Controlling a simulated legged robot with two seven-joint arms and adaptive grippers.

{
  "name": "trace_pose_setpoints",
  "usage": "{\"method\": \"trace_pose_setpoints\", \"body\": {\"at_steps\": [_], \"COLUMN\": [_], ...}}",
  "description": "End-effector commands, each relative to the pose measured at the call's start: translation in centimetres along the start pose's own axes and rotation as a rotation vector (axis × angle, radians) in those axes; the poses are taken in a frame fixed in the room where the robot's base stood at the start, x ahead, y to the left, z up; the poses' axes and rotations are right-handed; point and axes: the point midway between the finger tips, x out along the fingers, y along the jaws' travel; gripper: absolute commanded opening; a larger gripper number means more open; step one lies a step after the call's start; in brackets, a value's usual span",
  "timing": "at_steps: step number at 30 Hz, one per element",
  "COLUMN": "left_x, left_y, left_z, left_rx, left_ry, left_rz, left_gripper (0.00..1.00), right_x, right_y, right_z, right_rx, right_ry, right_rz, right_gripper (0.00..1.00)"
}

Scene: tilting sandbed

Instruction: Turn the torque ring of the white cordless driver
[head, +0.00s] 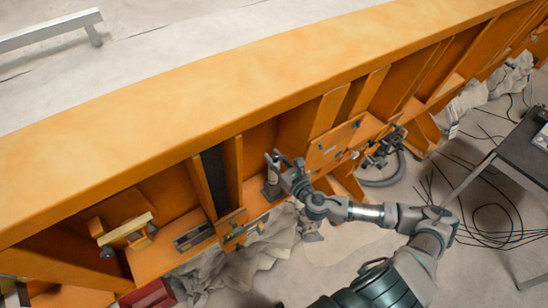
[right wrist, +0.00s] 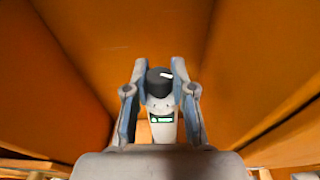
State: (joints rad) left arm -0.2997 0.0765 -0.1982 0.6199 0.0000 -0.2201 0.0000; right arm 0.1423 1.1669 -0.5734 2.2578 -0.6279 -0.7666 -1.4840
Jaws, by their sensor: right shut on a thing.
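The white cordless driver (head: 272,177) stands upright on its dark base on a ledge of the orange frame in the head view. In the right wrist view, the driver (right wrist: 162,108) shows a white body with a small green-lit display, and its black end (right wrist: 159,82) lies between my fingertips. I cannot make out the torque ring apart from this black end. My right gripper (head: 280,160) is shut on the driver at this end, as the right wrist view also shows (right wrist: 160,80). My left gripper is not in view.
Orange walls (right wrist: 130,35) rise close around the gripper. On the ledge to the left are a grey tray-like item (head: 194,237) and a yellow-topped block (head: 125,229). Black fittings with a grey hose (head: 385,150) are to the right. Cables (head: 490,215) lie on the floor by a dark table (head: 525,150).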

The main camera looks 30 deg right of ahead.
Motion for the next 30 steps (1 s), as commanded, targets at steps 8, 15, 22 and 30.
{"method": "trace_pose_setpoints", "body": {"at_steps": [8, 15, 22, 30], "left_x": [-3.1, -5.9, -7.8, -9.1], "left_y": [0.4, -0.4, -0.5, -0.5], "left_z": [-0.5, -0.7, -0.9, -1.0], "left_rx": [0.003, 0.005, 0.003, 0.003], "left_ry": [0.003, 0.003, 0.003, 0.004], "left_rz": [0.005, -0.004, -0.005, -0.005], "left_gripper": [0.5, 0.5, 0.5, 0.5], "right_x": [0.1, 0.1, 0.0, 0.0], "right_y": [0.5, 0.4, 0.2, 0.1], "right_z": [0.4, 0.4, 0.2, 0.1], "right_rx": [0.021, 0.041, 0.056, 0.063], "right_ry": [0.001, -0.007, -0.013, -0.018], "right_rz": [-0.162, -0.368, -0.536, -0.659], "right_gripper": [0.0, 0.0, 0.0, 0.0]}}
